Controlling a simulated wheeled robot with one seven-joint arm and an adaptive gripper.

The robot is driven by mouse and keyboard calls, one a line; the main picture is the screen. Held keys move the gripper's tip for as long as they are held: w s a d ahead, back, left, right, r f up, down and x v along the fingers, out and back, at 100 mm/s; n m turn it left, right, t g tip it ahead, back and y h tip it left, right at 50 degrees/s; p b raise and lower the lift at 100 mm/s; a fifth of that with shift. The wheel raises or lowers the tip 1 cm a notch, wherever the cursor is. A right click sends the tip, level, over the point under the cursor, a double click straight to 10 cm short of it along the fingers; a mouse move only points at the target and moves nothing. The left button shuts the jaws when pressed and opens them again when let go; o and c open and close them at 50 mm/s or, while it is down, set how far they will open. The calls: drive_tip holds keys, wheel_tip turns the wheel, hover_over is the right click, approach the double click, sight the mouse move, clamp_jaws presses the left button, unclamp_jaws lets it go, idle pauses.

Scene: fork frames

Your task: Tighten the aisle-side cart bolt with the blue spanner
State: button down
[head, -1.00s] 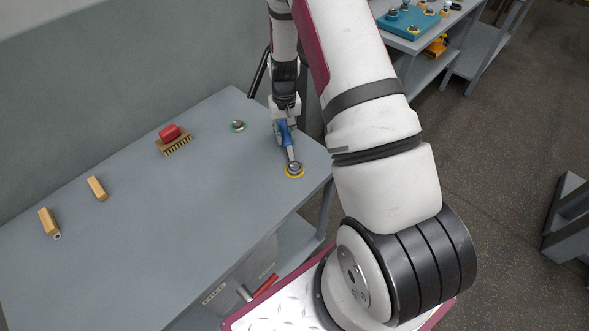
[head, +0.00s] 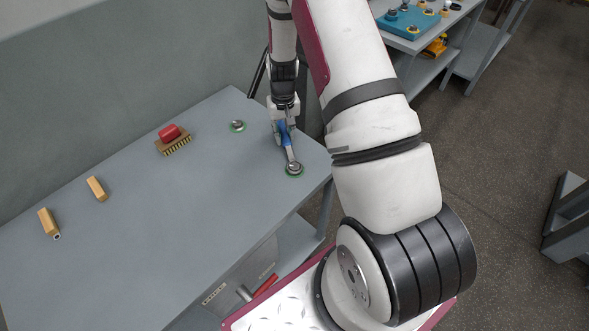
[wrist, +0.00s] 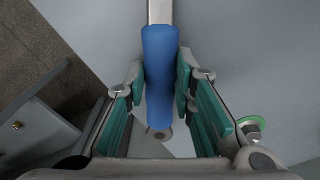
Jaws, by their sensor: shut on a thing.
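My gripper (head: 284,126) is shut on the blue handle of the spanner (head: 287,136) at the right end of the grey cart top. In the wrist view the blue handle (wrist: 160,75) runs between the green finger pads, and the steel shaft extends out of the top of the view. A second bolt (head: 237,126) with a green ring stands farther back, apart from the spanner.
A brush with a red grip (head: 173,140) and two wooden-handled pieces (head: 97,189) lie to the left on the cart top (head: 150,240). A wall stands behind. A shelf with a blue tray (head: 408,22) is at the upper right. The cart's middle is clear.

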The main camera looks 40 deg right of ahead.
drive_tip(key=shift+a+n, duration=0.3)
drive_tip(key=shift+n, duration=0.1)
drive_tip(key=c, duration=1.9)
unclamp_jaws()
drive_tip(key=shift+c, duration=0.2)
drive_tip(key=shift+w, duration=0.1)
clamp_jaws()
drive_tip(key=shift+w+a, duration=0.1)
drive_tip(key=shift+a, duration=0.1)
drive_tip(key=shift+r+p, duration=0.55)
drive_tip(key=shift+r, duration=2.05)
drive_tip(key=shift+r+p, duration=0.5)
drive_tip(key=shift+r, duration=1.5)
